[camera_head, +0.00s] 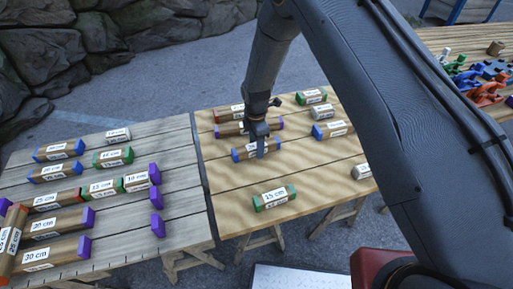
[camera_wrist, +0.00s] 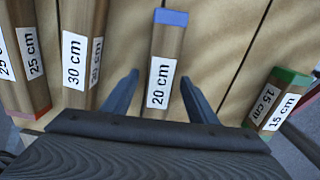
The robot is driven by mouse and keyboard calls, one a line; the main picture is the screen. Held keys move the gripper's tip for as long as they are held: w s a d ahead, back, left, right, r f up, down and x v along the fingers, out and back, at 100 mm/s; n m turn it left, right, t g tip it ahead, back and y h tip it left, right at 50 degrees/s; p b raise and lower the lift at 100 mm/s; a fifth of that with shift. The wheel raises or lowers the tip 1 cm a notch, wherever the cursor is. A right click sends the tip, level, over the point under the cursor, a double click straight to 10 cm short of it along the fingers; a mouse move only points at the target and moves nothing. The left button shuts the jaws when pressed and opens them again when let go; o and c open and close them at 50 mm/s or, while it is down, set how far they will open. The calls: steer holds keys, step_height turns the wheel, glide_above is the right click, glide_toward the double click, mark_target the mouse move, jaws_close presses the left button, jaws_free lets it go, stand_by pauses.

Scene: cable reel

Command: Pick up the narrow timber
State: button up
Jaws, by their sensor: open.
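Below my open gripper (camera_head: 262,146) lies a brown timber with blue ends (camera_head: 243,153), on the light wooden table at the right. In the wrist view this timber (camera_wrist: 169,45) carries a white "20 cm" label and lies between the two spread fingers of my gripper (camera_wrist: 160,80). Its near end is hidden by the gripper body. The fingers stand on either side of it with gaps; I cannot tell how high they are above it. None of the labels in view reads "narrow".
A "30 cm" timber (camera_wrist: 82,50) and a "25 cm" timber (camera_wrist: 30,60) lie to the left in the wrist view; a green-ended "15 cm" timber (camera_wrist: 280,100) is at the right. A grey table (camera_head: 130,215) holds several more timbers. Bare wood surrounds the green-ended piece (camera_head: 274,198).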

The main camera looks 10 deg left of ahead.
steer(key=shift+f, duration=0.5)
steer(key=c, duration=1.2)
steer(key=shift+c, duration=0.2)
